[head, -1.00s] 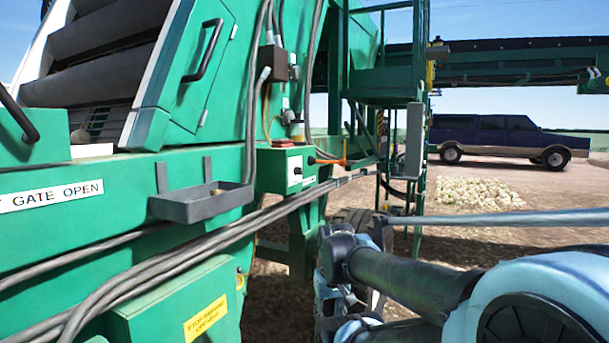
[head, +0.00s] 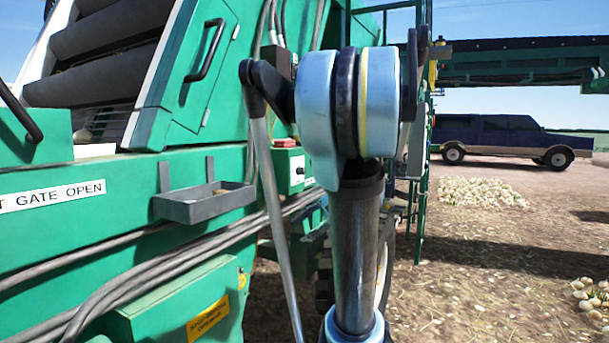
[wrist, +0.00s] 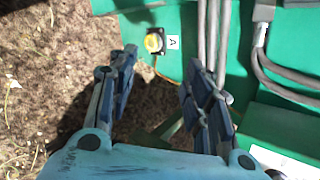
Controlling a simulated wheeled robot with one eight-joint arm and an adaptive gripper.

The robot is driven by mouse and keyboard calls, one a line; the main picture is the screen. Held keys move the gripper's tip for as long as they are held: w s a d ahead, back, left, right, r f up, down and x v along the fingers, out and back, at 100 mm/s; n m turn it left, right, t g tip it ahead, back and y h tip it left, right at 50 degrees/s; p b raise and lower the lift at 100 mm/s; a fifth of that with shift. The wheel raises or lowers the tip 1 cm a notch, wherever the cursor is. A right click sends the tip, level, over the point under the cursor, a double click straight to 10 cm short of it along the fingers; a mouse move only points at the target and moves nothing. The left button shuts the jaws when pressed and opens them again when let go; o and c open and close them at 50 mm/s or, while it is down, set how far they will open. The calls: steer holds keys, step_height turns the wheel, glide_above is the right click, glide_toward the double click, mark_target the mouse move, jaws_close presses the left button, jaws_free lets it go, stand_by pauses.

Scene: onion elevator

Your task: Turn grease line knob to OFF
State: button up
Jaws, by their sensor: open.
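No knob is legibly marked as the grease line knob. In the wrist view a round yellow knob-like fitting (wrist: 154,41) sits on a dark square plate on the green machine, beside a small white label reading "A" (wrist: 173,42). My gripper (wrist: 158,74) is open and empty, its two blue-grey fingers apart. In the picture, the yellow fitting lies between and slightly beyond the fingertips; no contact shows. In the head view my raised arm fills the middle, and my gripper cannot be made out. Any ON or OFF marking is not readable.
In the head view, a green control box (head: 290,169) carries a red button (head: 285,142). A grey tray (head: 204,202) juts from the machine (head: 130,210), above grey cables (head: 150,272). A truck (head: 500,138) stands far behind. Open ground (head: 470,270) lies to the right.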

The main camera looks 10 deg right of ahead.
steer(key=w+d+r+m+t+y, duration=0.2)
steer(key=w+d+r+m+y, duration=0.1)
steer(key=w+d+r, duration=0.4)
steer(key=m+t+y, duration=0.2)
steer(key=m+t, duration=0.1)
steer(key=t, duration=0.1)
glide_toward(304, 170)
steer(key=x, duration=0.9)
steer(key=shift+w+a+f, duration=0.1)
steer(key=shift+w, duration=0.25)
steer(key=c, duration=1.1)
